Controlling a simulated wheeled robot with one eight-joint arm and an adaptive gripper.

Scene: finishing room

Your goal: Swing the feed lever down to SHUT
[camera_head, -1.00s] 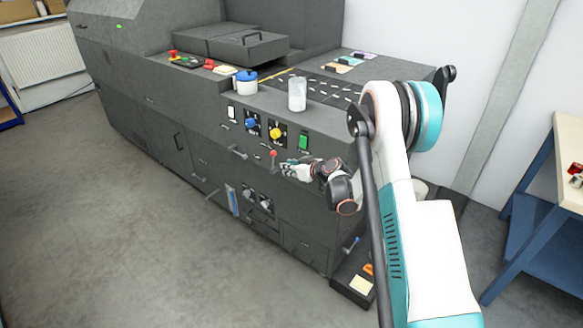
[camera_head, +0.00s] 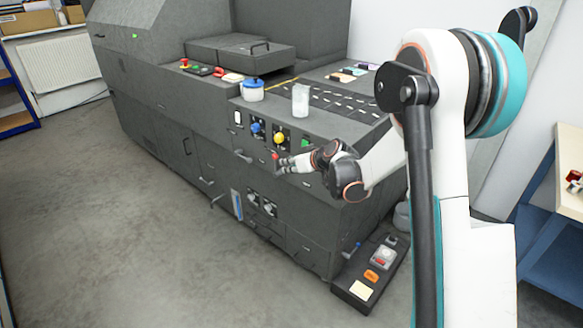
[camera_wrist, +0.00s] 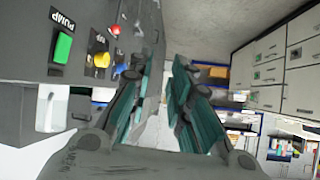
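A small lever with a red ball knob (camera_head: 275,155) stands on the front of the dark grey machine (camera_head: 190,110), below the yellow knob. I cannot read a feed or SHUT label on it. The red ball also shows in the wrist view (camera_wrist: 119,70), left of the fingers, on a pale stem. My gripper (camera_head: 281,165) is close beside the red ball in the head view; contact cannot be told. In the wrist view my gripper (camera_wrist: 162,90) has its two teal-padded fingers apart, with nothing between them.
Blue (camera_head: 257,127) and yellow (camera_head: 279,139) knobs and a green button (camera_head: 305,143) sit just above the lever. A grey bar handle (camera_head: 243,156) is to its left. A low black box (camera_head: 345,292) stands at the machine's right foot. Floor at left is clear.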

